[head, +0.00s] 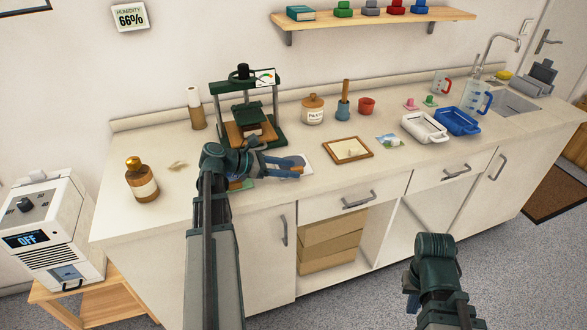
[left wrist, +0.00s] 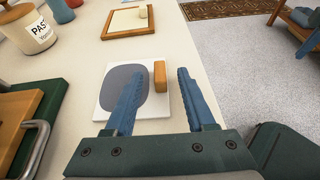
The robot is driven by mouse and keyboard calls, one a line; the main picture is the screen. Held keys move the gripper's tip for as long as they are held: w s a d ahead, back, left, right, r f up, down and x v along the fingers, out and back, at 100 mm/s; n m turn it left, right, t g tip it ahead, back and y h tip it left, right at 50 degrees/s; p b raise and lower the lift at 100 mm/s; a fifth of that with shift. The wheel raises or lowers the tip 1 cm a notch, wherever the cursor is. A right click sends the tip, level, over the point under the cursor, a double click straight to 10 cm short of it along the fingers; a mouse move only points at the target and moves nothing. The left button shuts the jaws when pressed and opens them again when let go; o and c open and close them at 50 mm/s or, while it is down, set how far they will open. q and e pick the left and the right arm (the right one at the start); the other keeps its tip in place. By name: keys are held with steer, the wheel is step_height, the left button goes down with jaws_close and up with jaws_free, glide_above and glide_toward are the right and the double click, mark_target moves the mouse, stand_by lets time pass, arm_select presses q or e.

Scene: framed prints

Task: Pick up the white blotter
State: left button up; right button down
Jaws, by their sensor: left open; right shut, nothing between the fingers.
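The white blotter (left wrist: 108,104) lies flat on the counter, a white square with a grey rounded patch and an orange-brown block at its right edge. In the head view, its white edge (head: 307,173) shows beyond my left gripper (head: 298,167), which hides much of it. My left gripper is open above it. In the left wrist view, the orange-brown block appears between the fingertips (left wrist: 160,74); I cannot tell whether they touch it. My right gripper (head: 411,298) is low in front of the cabinets, shut and empty.
A green press (head: 277,140) stands just behind my left gripper. A paste jar (head: 313,109) and a wooden frame (head: 348,150) are close by. A brown bottle (head: 142,180) stands left. White (head: 424,128) and blue trays (head: 457,121) are right. The counter's front edge is near.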

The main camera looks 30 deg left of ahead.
arm_select(q)
steer(key=shift+b+x, duration=0.35)
steer(key=shift+x, duration=0.5)
steer(key=shift+w+d+f, duration=0.15)
steer(key=shift+w+d, duration=0.05)
steer(key=shift+w, duration=0.05)
jaws_close()
arm_select(e)
steer(key=shift+f, duration=0.45)
steer(key=shift+r, duration=0.1)
